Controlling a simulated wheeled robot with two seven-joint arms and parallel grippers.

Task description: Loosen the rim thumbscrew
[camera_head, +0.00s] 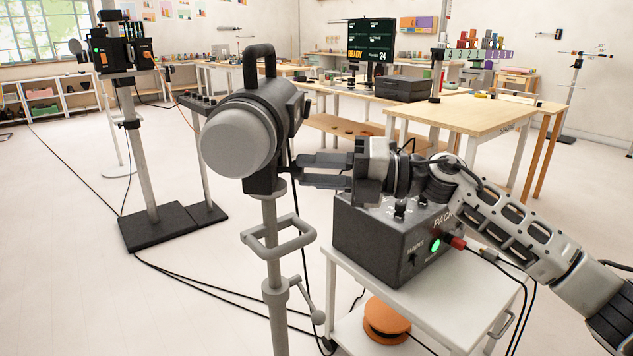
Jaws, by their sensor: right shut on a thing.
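A grey studio lamp head (238,140) with a black top handle stands on a metal stand (275,260) in the centre left. Its large round grey front faces me. My right gripper (300,170) reaches in from the right, with its two dark fingers pointing left at the lower right side of the lamp head. The fingers are closed on a small part there, which I take to be the rim thumbscrew. The thumbscrew itself is hidden by the fingertips and the lamp body. My left gripper is not in view.
A dark power pack (375,250) with a green light sits on a white cart (435,300) below my right arm. An orange reel (386,318) rests on its lower shelf. Cables cross the floor. Another stand (145,170) is at the left. A wooden table (470,113) stands behind.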

